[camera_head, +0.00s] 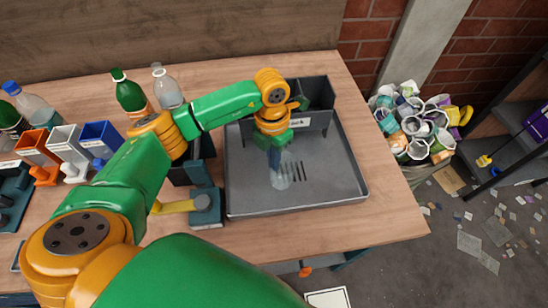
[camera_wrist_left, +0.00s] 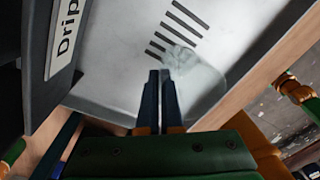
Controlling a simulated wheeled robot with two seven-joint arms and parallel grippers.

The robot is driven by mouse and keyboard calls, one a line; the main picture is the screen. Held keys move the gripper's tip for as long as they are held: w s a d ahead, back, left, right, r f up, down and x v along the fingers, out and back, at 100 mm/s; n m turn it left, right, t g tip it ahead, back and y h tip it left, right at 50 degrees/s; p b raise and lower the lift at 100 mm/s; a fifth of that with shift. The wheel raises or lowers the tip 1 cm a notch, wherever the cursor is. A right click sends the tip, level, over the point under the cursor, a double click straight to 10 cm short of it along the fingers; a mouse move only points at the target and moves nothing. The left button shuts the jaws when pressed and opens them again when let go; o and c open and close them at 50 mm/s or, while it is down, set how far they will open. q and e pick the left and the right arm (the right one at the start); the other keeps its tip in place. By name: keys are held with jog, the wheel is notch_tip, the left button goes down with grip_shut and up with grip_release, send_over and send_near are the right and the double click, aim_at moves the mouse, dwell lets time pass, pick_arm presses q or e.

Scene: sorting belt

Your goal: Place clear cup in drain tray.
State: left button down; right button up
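The grey drain tray (camera_head: 335,190) lies on the wooden table, with dark slots in its floor. A label that starts "Drip" shows on its wall in the left wrist view (camera_wrist_left: 64,30). The clear cup (camera_head: 281,174) is inside the tray's outline, just below my left gripper (camera_head: 275,155). In the left wrist view the cup (camera_wrist_left: 200,72) overlaps the slots, right of the fingertips. My left gripper (camera_wrist_left: 160,75) points down with its dark fingers close together. My right gripper is not in view.
Green (camera_head: 130,95) and clear (camera_head: 167,90) bottles stand behind my left arm. White (camera_head: 68,146) and blue (camera_head: 101,137) bins stand at the left. A dark block (camera_head: 207,207) stands left of the tray. A heap of used cups (camera_head: 415,125) is beyond the table's right edge.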

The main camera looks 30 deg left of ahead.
pick_arm(q)
jog(key=shift+s+f, duration=0.1)
jog(key=shift+f, duration=0.1)
jog(key=c, duration=1.1)
grip_release()
jog(key=shift+r, duration=0.1)
jog(key=shift+r, duration=0.1)
jog(key=shift+w+a+r+b, duration=0.1)
jog(key=shift+r+b, duration=0.1)
jog(key=shift+r, duration=1.8)
jog(key=shift+w+a+r+b, duration=0.1)
jog(key=shift+w+r+b, duration=0.1)
jog(key=shift+r, duration=1.85)
jog(key=shift+w+a+r+b, duration=0.1)
jog(key=shift+r+b, duration=0.1)
jog(key=shift+r, duration=1.8)
